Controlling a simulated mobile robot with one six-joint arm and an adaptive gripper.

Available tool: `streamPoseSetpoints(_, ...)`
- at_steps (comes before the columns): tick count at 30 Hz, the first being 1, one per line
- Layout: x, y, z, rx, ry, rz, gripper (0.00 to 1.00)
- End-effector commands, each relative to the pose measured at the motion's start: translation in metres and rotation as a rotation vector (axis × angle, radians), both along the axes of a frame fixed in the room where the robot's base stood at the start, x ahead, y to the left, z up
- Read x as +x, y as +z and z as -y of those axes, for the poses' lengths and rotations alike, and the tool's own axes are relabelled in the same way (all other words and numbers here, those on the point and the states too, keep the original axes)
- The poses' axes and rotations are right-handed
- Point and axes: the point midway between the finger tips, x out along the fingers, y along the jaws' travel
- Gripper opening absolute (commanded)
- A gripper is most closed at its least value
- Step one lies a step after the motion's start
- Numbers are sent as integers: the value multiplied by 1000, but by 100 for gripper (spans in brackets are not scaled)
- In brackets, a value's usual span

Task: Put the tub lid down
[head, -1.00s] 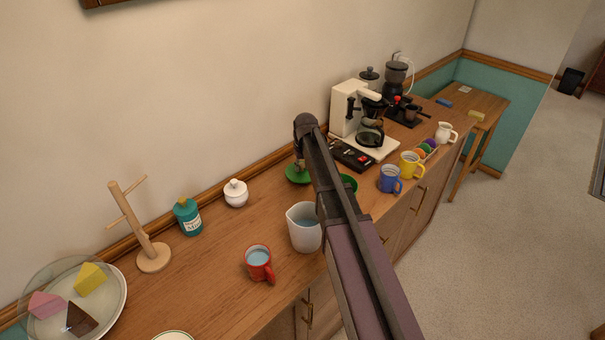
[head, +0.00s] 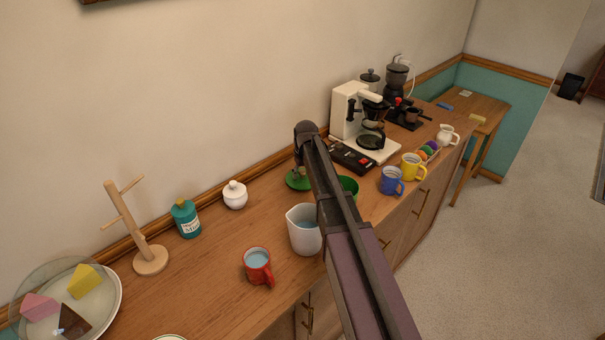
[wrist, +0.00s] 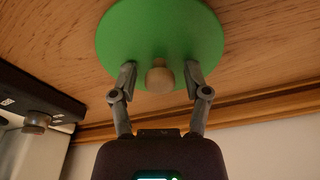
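The tub lid is a round green disc with a pale wooden knob. In the head view the lid (head: 296,183) is at the counter's back, near the wall, partly hidden by my arm. In the wrist view the lid (wrist: 160,30) appears flat against the wooden top. My gripper (wrist: 160,78) is over it, its two fingers spread on either side of the knob (wrist: 160,76), with a gap on both sides. A green tub (head: 349,184) shows partly behind my arm, to the right of the lid.
A white jug (head: 303,238) and a red mug (head: 257,266) stand in front of the lid. A white sugar pot (head: 235,195) is to its left. A coffee machine (head: 350,112) and a black device (head: 350,157) are to its right. The wall is close behind.

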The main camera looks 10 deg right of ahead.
Motion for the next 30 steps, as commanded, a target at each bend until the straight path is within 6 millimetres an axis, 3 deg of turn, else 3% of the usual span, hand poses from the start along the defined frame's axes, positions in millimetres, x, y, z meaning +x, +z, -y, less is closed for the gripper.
streamPoseSetpoints(17,0,6,0,0,0,0,68)
streamPoseSetpoints(30,-5,39,2,0,-1,0,68)
